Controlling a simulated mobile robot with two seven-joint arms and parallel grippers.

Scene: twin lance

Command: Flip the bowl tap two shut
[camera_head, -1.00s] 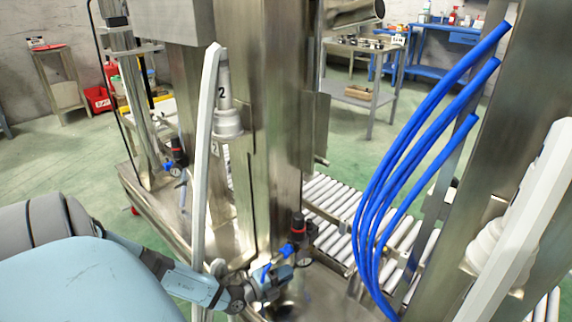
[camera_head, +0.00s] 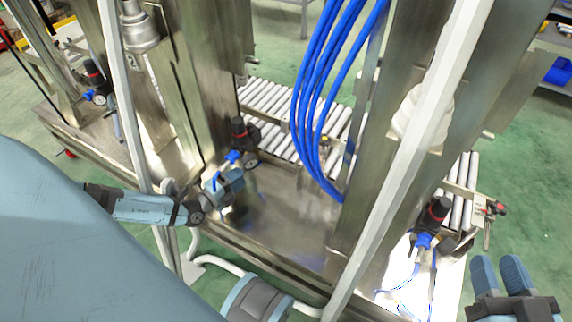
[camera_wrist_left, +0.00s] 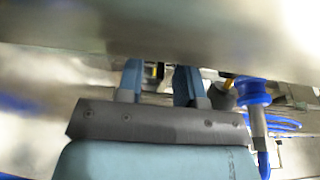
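The black regulator with a red band (camera_head: 239,132) stands at the foot of the middle steel column, with a blue tap fitting (camera_head: 233,156) below it. My left gripper (camera_head: 228,184) is just in front of and below the fitting, fingers blurred together in the head view. In the left wrist view, its fingers (camera_wrist_left: 158,82) are apart with a gap, and a blue-capped fitting (camera_wrist_left: 255,92) is right of them, outside the gap. My right gripper (camera_head: 499,272) is empty, its fingers slightly apart.
A pale upright bar (camera_head: 400,180) crosses the right half. Another regulator (camera_head: 435,212) stands at right, and one (camera_head: 95,72) at left. A roller conveyor (camera_head: 275,105) runs behind.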

